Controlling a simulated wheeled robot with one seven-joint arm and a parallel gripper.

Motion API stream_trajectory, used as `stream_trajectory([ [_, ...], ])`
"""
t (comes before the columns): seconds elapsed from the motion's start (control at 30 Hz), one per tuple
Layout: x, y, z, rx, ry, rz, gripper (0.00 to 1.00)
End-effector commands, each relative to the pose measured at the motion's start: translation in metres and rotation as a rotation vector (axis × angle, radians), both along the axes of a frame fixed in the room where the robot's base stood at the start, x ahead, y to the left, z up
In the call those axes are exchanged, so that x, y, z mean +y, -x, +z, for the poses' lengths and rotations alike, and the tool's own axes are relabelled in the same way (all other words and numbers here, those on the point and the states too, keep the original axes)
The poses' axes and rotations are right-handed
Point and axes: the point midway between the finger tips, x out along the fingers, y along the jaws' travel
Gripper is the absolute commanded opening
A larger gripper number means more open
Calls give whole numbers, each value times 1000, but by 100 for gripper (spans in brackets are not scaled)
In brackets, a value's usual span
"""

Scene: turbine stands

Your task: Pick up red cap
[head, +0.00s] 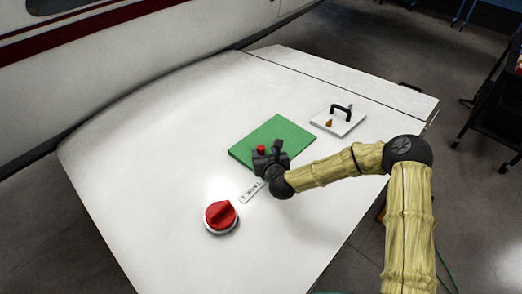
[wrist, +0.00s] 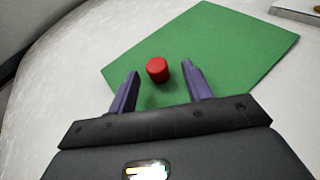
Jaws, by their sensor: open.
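A small red cap (wrist: 157,69) stands on a green mat (wrist: 225,50) in the wrist view. In the head view the cap (head: 261,149) shows just beyond my gripper, near the left part of the mat (head: 275,131). My gripper (wrist: 160,80) is open, its two fingers apart and pointing toward the cap. The cap appears between the lines of the fingertips and slightly beyond them. I cannot tell the height of the fingers above the mat. In the head view my gripper (head: 269,152) partly covers the mat's near edge.
A larger red knob (head: 221,215) on a pale round base sits on the white surface (head: 150,170) at front left. A labelled strip (head: 251,191) lies near my wrist. A white plate (head: 339,121) with a black handle lies right of the mat. The surface's left side is clear.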

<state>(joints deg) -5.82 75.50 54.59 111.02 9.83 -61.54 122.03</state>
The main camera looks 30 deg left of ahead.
Motion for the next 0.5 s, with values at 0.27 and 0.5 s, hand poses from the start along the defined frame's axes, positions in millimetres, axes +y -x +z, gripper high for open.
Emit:
stream_trajectory([
  [0.27,25,-22,-15,-1,0,1,50],
  [0.5,30,-28,-17,0,0,1,50],
])
